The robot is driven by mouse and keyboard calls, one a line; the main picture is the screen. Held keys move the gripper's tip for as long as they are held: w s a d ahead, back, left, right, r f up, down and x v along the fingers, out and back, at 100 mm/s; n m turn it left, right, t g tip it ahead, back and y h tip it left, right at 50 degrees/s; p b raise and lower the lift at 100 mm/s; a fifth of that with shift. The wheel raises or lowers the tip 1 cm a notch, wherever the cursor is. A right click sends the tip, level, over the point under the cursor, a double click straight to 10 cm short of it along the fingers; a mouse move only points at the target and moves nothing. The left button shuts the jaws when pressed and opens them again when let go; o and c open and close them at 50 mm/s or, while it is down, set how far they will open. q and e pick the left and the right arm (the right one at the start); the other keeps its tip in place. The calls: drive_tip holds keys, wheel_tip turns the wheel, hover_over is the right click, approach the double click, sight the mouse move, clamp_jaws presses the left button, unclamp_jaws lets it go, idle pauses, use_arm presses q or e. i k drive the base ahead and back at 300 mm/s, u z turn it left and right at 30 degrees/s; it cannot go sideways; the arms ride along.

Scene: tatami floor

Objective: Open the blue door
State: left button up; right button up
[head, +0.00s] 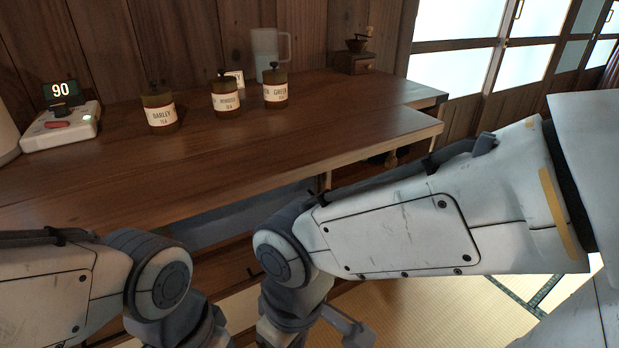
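A blue-grey panel (243,212), which looks like the blue door, shows under the front edge of the wooden counter. My two arms cover much of its lower part, so I cannot tell whether it is shut or ajar, and no handle on it is clear. My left arm comes in from the left and bends down at the bottom, below the counter edge. My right arm crosses from the right and bends down in front of the panel.
The counter (300,140) carries several tea jars, including one labelled barley (160,112), a clear jug (270,55), a wooden grinder (354,58) and a white device reading 90 (62,125). Tatami floor (440,315) shows below. Glazed sliding doors (455,70) stand behind.

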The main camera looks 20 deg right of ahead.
sight(202, 233)
drive_tip(key=u, duration=1.05)
drive_tip(key=i, duration=0.45)
drive_tip(key=z, duration=1.75)
